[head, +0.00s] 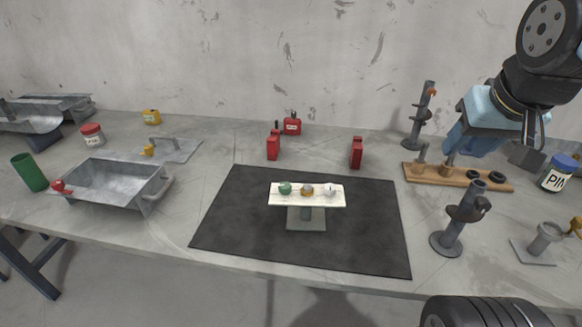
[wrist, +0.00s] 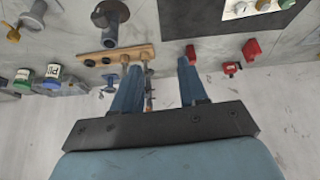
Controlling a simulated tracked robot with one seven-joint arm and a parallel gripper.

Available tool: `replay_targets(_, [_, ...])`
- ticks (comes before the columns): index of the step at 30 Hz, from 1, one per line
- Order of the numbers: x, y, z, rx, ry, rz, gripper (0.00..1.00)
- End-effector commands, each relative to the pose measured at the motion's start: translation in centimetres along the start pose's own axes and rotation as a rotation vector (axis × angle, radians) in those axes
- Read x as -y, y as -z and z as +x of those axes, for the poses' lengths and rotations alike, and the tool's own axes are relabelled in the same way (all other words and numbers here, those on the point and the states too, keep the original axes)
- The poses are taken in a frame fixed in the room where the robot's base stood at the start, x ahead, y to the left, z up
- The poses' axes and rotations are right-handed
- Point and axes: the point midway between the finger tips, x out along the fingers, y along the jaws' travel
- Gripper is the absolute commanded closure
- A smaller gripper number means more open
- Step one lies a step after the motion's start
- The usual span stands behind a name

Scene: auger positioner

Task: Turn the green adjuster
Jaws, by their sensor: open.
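The green adjuster (head: 285,188) is a small round knob at the left end of a white plate (head: 306,201) on a grey pedestal. An orange-brown knob (head: 307,190) is in the plate's middle and a pale grey knob (head: 330,189) at its right. In the wrist view the plate shows at the upper right edge, with the green adjuster (wrist: 287,3) partly cut off. My gripper (wrist: 157,72) is open, with nothing between its two blue fingers. It is raised at the right back in the head view, well away from the adjuster.
The pedestal stands on a black mat (head: 235,225) with clear room around it. Red blocks (head: 356,153) stand behind the mat. A wooden board (head: 410,172) and a dark post clamp (head: 453,225) stand to its right. A metal tray (head: 110,187) is at left.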

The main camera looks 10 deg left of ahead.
Motion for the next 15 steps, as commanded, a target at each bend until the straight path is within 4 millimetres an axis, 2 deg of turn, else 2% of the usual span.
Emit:
replay_targets(4, [0.0,0.0,0.0,0.000,0.000,0.000,0.57])
replay_targets(8, [0.2,0.2,0.0,0.007,0.005,0.005,0.45])
replay_targets(11, [0.8,1.0,0.3,0.034,0.021,0.026,0.44])
replay_targets(15, [2.5,2.9,1.1,0.110,0.060,0.088,0.44])
